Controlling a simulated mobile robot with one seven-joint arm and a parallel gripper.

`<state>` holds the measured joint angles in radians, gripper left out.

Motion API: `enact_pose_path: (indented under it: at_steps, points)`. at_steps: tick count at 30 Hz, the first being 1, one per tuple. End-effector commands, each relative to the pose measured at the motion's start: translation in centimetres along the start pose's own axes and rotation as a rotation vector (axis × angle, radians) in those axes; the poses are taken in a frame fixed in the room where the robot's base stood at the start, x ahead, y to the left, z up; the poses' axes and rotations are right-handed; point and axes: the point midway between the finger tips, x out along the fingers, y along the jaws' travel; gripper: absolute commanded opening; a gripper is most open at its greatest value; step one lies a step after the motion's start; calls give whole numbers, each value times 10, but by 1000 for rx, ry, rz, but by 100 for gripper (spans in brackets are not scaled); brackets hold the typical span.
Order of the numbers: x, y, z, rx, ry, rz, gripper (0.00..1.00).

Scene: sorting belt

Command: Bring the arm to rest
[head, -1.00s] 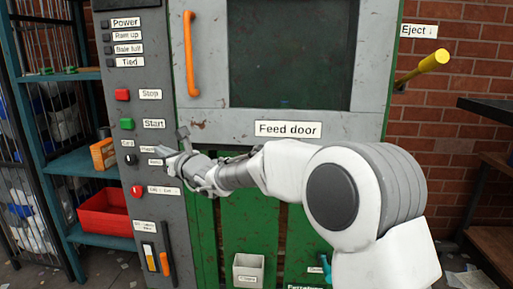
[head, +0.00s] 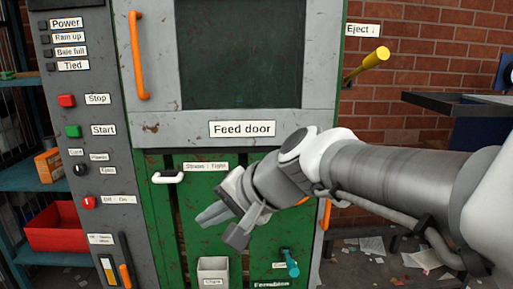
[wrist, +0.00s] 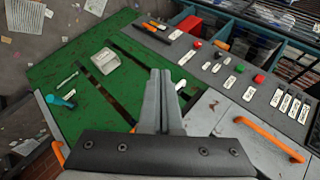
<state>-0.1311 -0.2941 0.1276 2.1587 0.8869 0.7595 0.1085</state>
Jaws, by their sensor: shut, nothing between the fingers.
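My gripper (head: 222,225) is in front of the lower green panel of the machine (head: 220,156), below the label "Feed door" (head: 242,129). Its fingers point to the lower left in the head view. In the wrist view the two fingers (wrist: 161,98) lie side by side, shut, with nothing held. My arm comes in from the right side of the head view. Whether the fingers touch the panel I cannot tell, but they look clear of it.
The button column (head: 105,170) is left of my gripper. A white handle (head: 168,178), a small grey box (head: 212,268) and a teal handle (head: 290,262) are on the green panel. A yellow lever (head: 370,63) sticks out at right. A red bin (head: 68,228) is on the left shelf.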

Motion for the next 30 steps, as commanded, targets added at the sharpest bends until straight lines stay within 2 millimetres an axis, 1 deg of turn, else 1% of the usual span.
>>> enact_pose_path:
  at_steps: [1, 2, 3, 5, 6, 8, 9, 15, 16, 17, 18, 23, 30]
  points:
    - [-15, 23, 4, -62, 25, 61, 0]
    - [-23, 37, 5, -100, 37, 100, 0]
    - [-34, 55, 8, -149, 51, 154, 0]
    - [-50, 83, 11, -217, 69, 237, 0]
    - [-61, 101, 14, -259, 80, 291, 0]
    - [-77, 128, 18, -318, 92, 373, 0]
    - [-87, 145, 20, -354, 100, 426, 0]
    - [-138, 221, 34, -500, 119, 682, 0]
    - [-147, 222, 34, -513, 118, 707, 0]
    - [-155, 207, 30, -511, 115, 698, 0]
    - [-161, 199, 28, -510, 113, 696, 0]
    - [-185, 170, 21, -509, 113, 695, 0]
    - [-226, 123, 9, -508, 113, 693, 0]
